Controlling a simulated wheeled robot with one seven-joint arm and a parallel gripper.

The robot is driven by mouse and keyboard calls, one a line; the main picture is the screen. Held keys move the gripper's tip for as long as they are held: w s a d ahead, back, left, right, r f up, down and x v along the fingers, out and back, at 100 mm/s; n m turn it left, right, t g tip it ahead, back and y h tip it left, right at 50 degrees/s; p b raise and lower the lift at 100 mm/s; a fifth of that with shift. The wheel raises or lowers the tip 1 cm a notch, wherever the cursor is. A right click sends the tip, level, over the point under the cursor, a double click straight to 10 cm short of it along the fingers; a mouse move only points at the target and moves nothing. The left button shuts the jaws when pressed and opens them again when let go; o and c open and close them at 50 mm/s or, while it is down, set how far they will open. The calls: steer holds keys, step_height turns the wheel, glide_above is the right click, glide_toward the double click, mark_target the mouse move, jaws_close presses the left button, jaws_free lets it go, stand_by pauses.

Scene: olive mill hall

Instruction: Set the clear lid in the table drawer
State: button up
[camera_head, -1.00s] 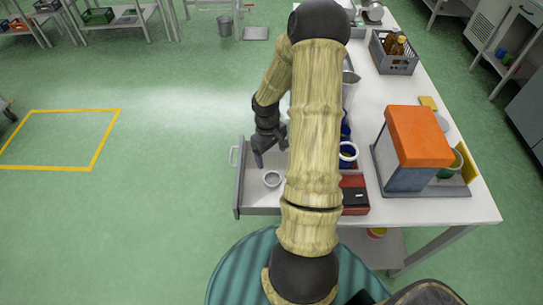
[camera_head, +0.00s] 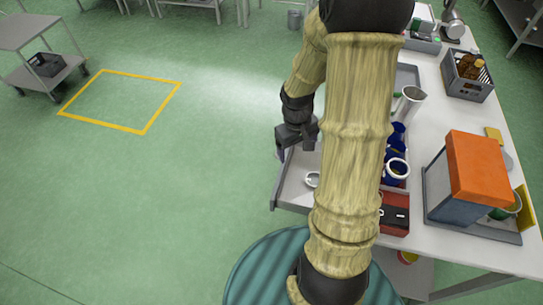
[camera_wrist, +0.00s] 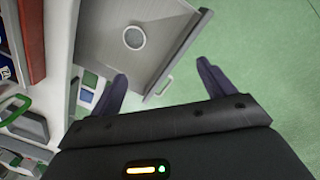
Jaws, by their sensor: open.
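The table drawer (camera_head: 290,190) is pulled out from the table's left side and shows its pale inside. A small round light-grey piece, which looks like the clear lid (camera_head: 313,179), lies flat on the drawer floor. The wrist view shows it too, as a round disc (camera_wrist: 134,38) on the bare drawer floor (camera_wrist: 165,50). My gripper (camera_head: 295,150) is above the drawer's far end, partly hidden by my arm. In the wrist view my gripper (camera_wrist: 162,85) has its fingers wide apart with nothing between them, clear of the lid.
On the table stand a blue container with a white rim (camera_head: 396,170), a red box (camera_head: 394,214), an orange-topped box (camera_head: 474,160), a metal cup (camera_head: 409,103) and a grey crate with bottles (camera_head: 468,75). The green floor left of the drawer is clear.

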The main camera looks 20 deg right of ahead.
steer(key=s+a+r+m+t, duration=0.1)
steer(key=s+a+r+t, duration=0.1)
steer(key=s+a+r, duration=0.4)
steer(key=a+r, duration=0.2)
steer(key=a, duration=0.2)
steer(key=shift+s+a+r+t+y, duration=0.2)
steer(key=shift+a+r+t+y, duration=0.15)
steer(key=shift+t+y, duration=0.05)
